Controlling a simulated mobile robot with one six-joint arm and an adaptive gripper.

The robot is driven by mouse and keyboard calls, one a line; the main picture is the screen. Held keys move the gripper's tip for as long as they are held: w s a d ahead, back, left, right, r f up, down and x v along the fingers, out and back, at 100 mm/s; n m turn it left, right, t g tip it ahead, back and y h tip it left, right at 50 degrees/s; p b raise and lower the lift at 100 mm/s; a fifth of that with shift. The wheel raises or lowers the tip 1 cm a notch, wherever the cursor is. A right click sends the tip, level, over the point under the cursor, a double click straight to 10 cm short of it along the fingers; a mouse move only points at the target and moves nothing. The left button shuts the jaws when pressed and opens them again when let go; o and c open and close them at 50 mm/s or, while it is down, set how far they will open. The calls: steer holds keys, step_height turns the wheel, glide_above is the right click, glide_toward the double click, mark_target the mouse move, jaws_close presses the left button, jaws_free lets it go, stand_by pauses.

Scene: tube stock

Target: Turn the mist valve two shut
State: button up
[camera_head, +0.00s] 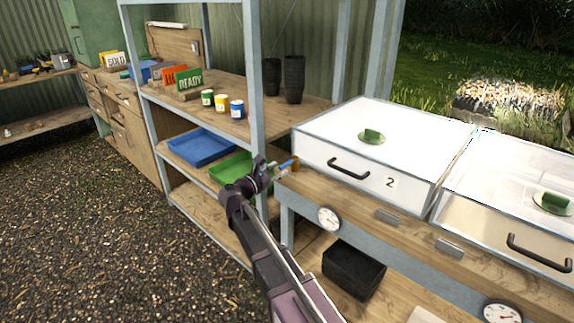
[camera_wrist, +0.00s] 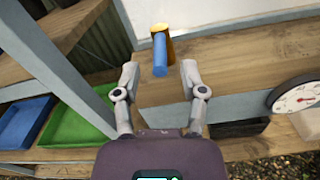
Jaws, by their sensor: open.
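The mist valve (camera_wrist: 158,30) shows a brass body with a blue lever (camera_wrist: 160,58) at the edge of the wooden bench, beside the white box marked 2 (camera_head: 391,183). In the wrist view the lever points toward me, between my fingers. My gripper (camera_wrist: 160,72) is open, with one finger on each side of the lever and gaps showing on both sides. Whether the fingertips reach the lever's depth is unclear. In the head view the blue lever (camera_head: 286,164) is small, just right of my gripper (camera_head: 270,168).
A grey shelf post (camera_head: 253,80) stands close to the left of my arm. Blue (camera_head: 203,145) and green (camera_head: 232,168) trays lie on the shelf behind. A round gauge (camera_head: 329,219) is on the bench front, above a black crate (camera_head: 353,268).

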mark_target(293, 161)
steer(key=shift+x, duration=2.35)
jaws_close()
